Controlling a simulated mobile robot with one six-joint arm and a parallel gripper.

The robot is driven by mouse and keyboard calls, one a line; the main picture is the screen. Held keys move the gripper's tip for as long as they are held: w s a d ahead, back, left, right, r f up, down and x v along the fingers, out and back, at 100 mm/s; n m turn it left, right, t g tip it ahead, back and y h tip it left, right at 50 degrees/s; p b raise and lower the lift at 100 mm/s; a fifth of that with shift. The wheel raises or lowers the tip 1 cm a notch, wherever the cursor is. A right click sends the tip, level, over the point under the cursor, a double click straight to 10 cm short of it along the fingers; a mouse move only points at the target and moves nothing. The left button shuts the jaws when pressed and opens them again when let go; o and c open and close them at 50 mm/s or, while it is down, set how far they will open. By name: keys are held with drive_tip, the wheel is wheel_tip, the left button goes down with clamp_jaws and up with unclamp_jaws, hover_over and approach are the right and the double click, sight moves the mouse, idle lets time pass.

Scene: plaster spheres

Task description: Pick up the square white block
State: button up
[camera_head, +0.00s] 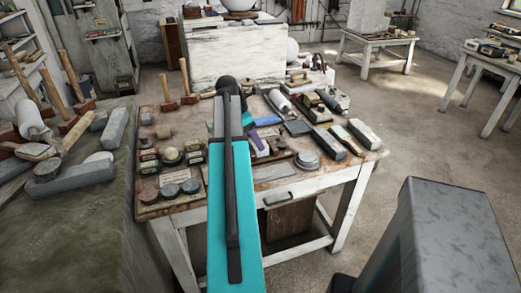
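I cannot pick out a square white block for sure. A pale, long whitish block (364,134) lies at the right end of the cluttered worktable (290,193). My arm reaches from the bottom middle up over the worktable and hides part of its top. A small teal and purple part (254,139) just right of the arm's far end may be my gripper. Its fingers are too small to make out, and I see nothing clearly held in it.
Mallets (182,85), tins, dark blocks and stones crowd the worktable. A large white plinth (235,58) stands behind. Bare floor (430,150) lies to the right, before other tables.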

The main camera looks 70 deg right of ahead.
sight(265, 153)
drive_tip(key=shift+p+x, duration=0.65)
drive_tip(key=shift+x, duration=1.85)
drive_tip(key=c, duration=1.4)
